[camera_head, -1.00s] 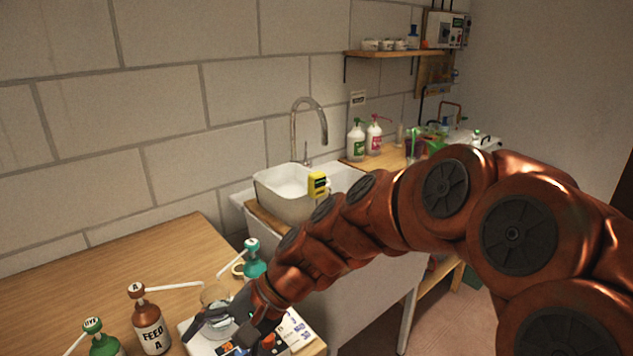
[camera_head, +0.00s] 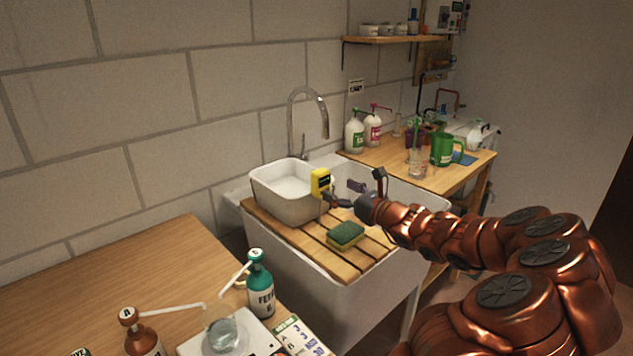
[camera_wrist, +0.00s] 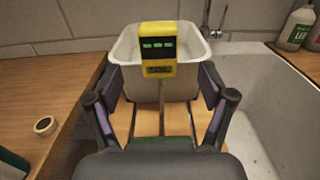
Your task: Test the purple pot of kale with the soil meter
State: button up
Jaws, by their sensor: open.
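The yellow soil meter (camera_head: 320,182) has a dark display with green marks. It stands at the front of the white basin, and also shows in the wrist view (camera_wrist: 158,68). Whether it leans on the basin or stands in front of it is unclear. My gripper (camera_head: 346,194) is open and empty, just right of the meter in the head view. In the wrist view my fingers (camera_wrist: 160,88) are spread to either side, with the meter centred beyond them. A small purple pot (camera_head: 413,138) with greenery sits on the far bench, partly hidden; I cannot tell whether it is kale.
A green-and-yellow sponge (camera_head: 345,235) lies on the slatted board (camera_head: 300,238) across the sink (camera_head: 405,196). The white basin (camera_head: 290,205) stands on that board. A green jug (camera_head: 446,150) and bottles stand on the far bench. Pump bottles (camera_head: 260,285) crowd the near bench.

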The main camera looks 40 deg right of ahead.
aim_at(325, 180)
jog(key=shift+w, duration=1.1)
jog(key=shift+w+a+r+p, duration=0.2)
jog(key=shift+w+p, duration=0.1)
jog(key=shift+w, duration=0.6)
jog(key=shift+w+a+r+p, duration=0.15)
jog(key=shift+w+a+p, duration=0.1)
jog(key=shift+w, duration=0.6)
jog(key=shift+w+a+r+p, duration=0.15)
jog(key=shift+w+p, duration=0.15)
jog(key=shift+w, duration=0.6)
